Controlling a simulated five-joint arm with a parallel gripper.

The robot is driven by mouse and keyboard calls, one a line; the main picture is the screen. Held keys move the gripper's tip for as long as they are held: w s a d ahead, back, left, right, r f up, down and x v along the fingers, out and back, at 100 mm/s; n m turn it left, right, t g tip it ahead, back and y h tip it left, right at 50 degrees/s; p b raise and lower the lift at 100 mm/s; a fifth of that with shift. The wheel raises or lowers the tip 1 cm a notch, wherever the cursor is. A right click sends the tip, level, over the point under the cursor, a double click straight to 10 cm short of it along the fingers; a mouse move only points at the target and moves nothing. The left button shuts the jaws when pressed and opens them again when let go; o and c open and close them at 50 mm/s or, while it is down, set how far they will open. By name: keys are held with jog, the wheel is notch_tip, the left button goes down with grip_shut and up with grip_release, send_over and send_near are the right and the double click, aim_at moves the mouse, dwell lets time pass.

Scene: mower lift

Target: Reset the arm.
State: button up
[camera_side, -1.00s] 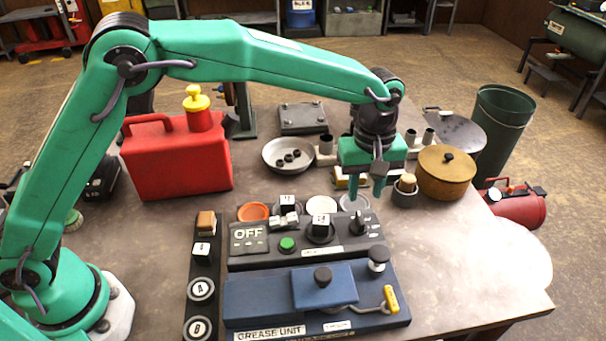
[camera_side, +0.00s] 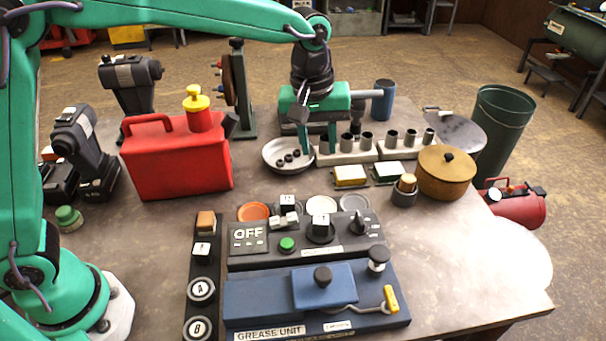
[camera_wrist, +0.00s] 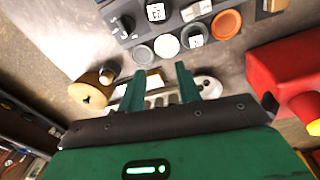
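My gripper (camera_side: 319,150) is green and hangs at the end of my raised arm, fingers pointing down. In the side view it is over the back of the bench, near the shallow metal bowl (camera_side: 272,156) and a pale block with dark sockets (camera_side: 345,157). In the wrist view my gripper (camera_wrist: 159,70) shows two green fingers spread apart with nothing between them. I cannot tell from the side view how high the fingertips are above the block.
A red fuel can (camera_side: 175,165) with a yellow cap stands left of the bowl. The black OFF panel (camera_side: 300,245) and blue grease unit (camera_side: 255,300) fill the front. A brown lidded pot (camera_side: 445,180) is at right. Black drills (camera_side: 75,150) stand at far left.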

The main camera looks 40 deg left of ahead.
jog(key=s+a+r+m+t, duration=0.1)
jog(key=s+a+m+t, duration=0.1)
jog(key=s+a, duration=0.8)
jog(key=s+a+r+m+t, duration=0.2)
jog(key=s+a+m, duration=0.3)
jog(key=s+a, duration=0.4)
jog(key=s, duration=0.3)
jog(key=shift+s+a+r+y, duration=0.15)
jog(key=shift+s+a+y, duration=0.05)
jog(key=shift+a+y, duration=0.15)
